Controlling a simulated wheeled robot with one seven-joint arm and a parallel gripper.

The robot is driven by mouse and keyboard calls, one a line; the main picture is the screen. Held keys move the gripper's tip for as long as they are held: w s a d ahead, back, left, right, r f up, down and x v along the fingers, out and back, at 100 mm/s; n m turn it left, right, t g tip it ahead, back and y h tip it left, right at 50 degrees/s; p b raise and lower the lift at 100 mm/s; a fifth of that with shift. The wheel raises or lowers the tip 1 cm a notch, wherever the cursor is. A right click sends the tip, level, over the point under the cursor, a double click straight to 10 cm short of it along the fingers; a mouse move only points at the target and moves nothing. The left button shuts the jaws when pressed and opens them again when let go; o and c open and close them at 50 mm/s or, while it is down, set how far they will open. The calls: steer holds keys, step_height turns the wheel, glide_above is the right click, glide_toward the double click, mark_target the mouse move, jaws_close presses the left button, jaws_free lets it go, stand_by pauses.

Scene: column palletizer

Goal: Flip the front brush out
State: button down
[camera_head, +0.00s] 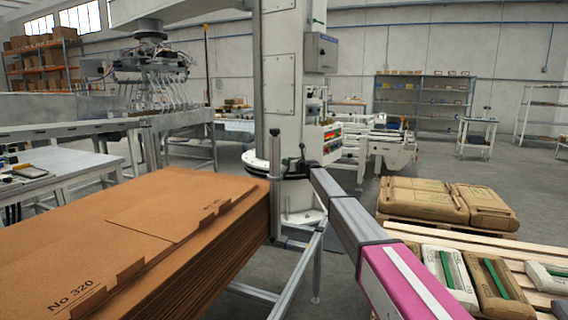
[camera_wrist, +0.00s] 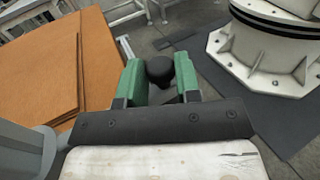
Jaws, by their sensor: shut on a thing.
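In the wrist view, my gripper (camera_wrist: 160,78) has two green fingers with a round black knob (camera_wrist: 160,69) between them, and it is shut on this knob. In the head view, my arm reaches from the lower right to my gripper (camera_head: 300,167), small and dark beside a grey upright post (camera_head: 276,160) at the corner of the cardboard stack. The knob is too small to make out clearly there. I cannot clearly make out the front brush or its bristles in either view.
The brown cardboard stack (camera_head: 150,225) fills the lower left and also shows in the wrist view (camera_wrist: 45,70). A white column (camera_head: 283,90) stands behind the gripper, its bolted base (camera_wrist: 262,60) close on the right. Pallets with sacks (camera_head: 425,198) lie at right.

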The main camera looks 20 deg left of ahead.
steer(key=shift+d, duration=0.15)
steer(key=c, duration=0.8)
jaws_free()
steer(key=shift+c, duration=0.2)
steer(key=shift+d, duration=0.1)
steer(key=v, duration=1)
steer(key=shift+s+d, duration=0.25)
steer(key=shift+s, duration=0.1)
